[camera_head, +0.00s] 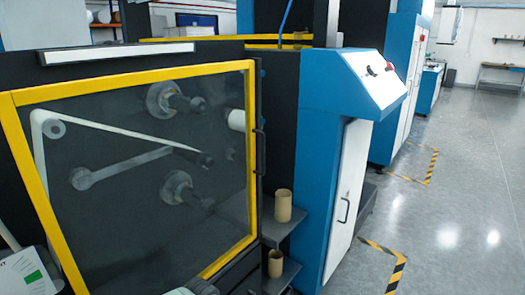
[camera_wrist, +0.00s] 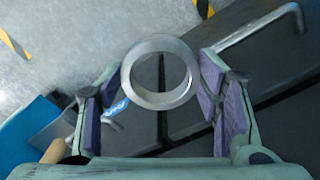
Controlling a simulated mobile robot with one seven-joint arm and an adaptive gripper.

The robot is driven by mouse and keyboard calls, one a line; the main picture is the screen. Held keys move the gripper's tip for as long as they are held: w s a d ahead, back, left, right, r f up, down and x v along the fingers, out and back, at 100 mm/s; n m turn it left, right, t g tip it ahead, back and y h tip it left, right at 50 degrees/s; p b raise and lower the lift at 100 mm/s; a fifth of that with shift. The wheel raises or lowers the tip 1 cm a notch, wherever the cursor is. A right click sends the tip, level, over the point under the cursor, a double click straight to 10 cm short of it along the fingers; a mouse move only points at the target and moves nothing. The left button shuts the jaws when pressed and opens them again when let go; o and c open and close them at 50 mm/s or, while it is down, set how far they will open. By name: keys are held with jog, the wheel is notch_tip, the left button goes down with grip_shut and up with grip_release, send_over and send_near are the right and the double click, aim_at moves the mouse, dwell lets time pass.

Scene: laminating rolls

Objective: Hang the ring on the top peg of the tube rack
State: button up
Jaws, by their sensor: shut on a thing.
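In the wrist view my gripper (camera_wrist: 162,100) has its two purple-padded fingers on either side of a metallic silver ring (camera_wrist: 160,101). The fingers are shut on the ring, and it sits at the fingertips with its opening facing the camera. A bent grey bar (camera_wrist: 255,30) shows beyond the right finger; I cannot tell whether it is a peg or a handle. No tube rack with a top peg can be made out for certain in either view. The ring does not show in the head view.
Cardboard tubes stand on an upper shelf (camera_head: 288,225) and a lower shelf (camera_head: 284,274) beside the blue cabinet (camera_head: 335,150). A yellow-framed machine door (camera_head: 140,60) fills the left. Open grey floor (camera_head: 465,190) with striped markings lies at right.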

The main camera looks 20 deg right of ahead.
dwell(0.5)
jog(key=s, duration=0.4)
jog(key=shift+d, duration=0.15)
